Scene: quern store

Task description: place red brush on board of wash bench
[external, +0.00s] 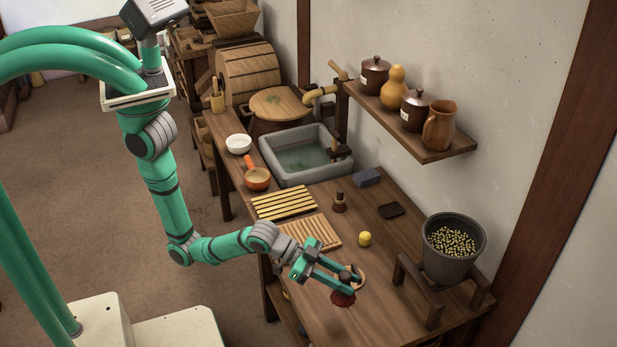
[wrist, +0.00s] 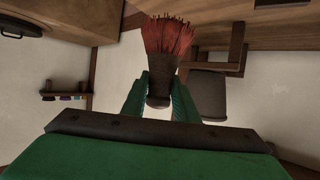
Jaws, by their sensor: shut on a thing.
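My gripper (external: 346,281) is shut on the red brush (external: 343,298), low over the front part of the wooden wash bench (external: 390,285). In the wrist view the brush (wrist: 168,40) has red bristles and a dark brown neck, its handle between my fingers (wrist: 160,97). The bristles point down in the external view; I cannot tell whether they touch the bench. A ribbed pale wooden board (external: 312,232) lies on the bench to the left of and behind my gripper. A slatted yellowish rack (external: 284,203) lies beyond it.
A round pale wooden piece (external: 360,275) is partly hidden by my gripper. A yellow ball-like thing (external: 365,239), a small dark brush (external: 340,203) and a dark tray (external: 391,210) are behind. A grey pot (external: 453,250) on a wooden stand is at right; a sink (external: 301,152) is farther back.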

